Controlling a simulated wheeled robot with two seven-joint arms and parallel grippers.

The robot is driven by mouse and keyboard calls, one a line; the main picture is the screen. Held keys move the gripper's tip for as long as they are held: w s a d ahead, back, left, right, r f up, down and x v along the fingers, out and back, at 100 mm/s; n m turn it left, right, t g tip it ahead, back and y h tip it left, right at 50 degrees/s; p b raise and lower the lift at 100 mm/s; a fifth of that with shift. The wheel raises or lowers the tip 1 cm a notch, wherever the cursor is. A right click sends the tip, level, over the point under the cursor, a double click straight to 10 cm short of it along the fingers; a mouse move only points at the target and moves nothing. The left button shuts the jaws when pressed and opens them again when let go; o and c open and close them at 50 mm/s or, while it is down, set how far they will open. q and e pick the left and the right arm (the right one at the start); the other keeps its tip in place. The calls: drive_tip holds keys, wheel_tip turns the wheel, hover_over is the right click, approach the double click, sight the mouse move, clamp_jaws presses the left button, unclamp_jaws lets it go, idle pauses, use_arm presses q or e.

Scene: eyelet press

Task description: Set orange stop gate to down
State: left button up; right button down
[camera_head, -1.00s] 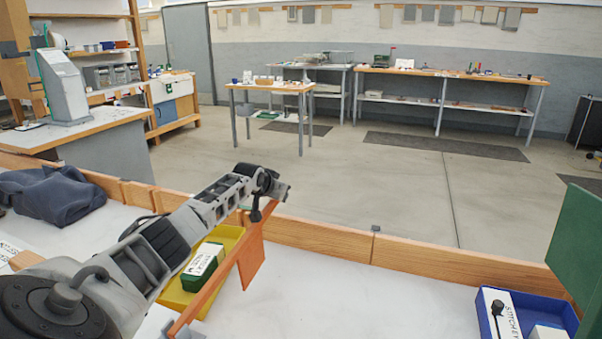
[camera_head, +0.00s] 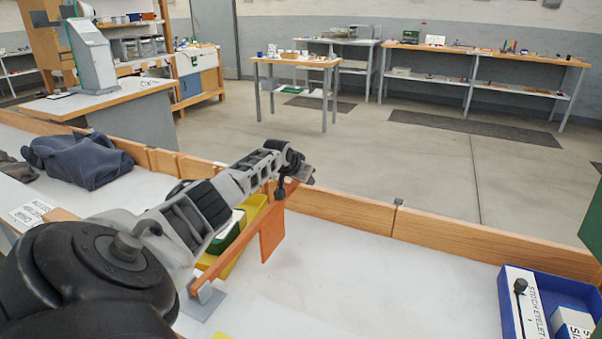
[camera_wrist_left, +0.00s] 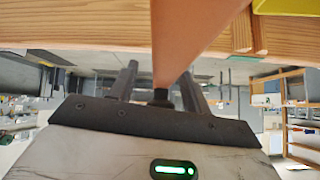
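The orange stop gate (camera_head: 272,235) is a long orange bar with a hanging flap. In the head view it slants up from a grey foot plate (camera_head: 204,303) on the white bench, its far end raised. A black knob (camera_head: 280,192) is at the raised end. My left gripper (camera_head: 302,172) is at that end. In the wrist view the orange bar (camera_wrist_left: 190,30) runs down toward the dark fingers (camera_wrist_left: 158,85), and the knob (camera_wrist_left: 160,98) shows between them. The fingers stand apart with gaps beside the knob. My right gripper is not in view.
A yellow bin (camera_head: 252,212) with a green-and-white box lies behind the gate. A blue bin (camera_head: 508,300) with labelled boxes is at the right. A wooden rail (camera_head: 350,212) edges the bench. Dark cloth (camera_head: 85,158) lies at left. The white bench middle is clear.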

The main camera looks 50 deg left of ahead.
use_arm(q)
drive_tip(key=shift+r, duration=0.2)
drive_tip(key=shift+s+r+p, duration=0.25)
drive_tip(key=shift+r+p, duration=0.1)
drive_tip(key=shift+r, duration=0.05)
drive_tip(key=p+v, duration=0.3)
drive_tip(key=v, duration=1.2)
drive_tip(key=shift+d+f, duration=0.2)
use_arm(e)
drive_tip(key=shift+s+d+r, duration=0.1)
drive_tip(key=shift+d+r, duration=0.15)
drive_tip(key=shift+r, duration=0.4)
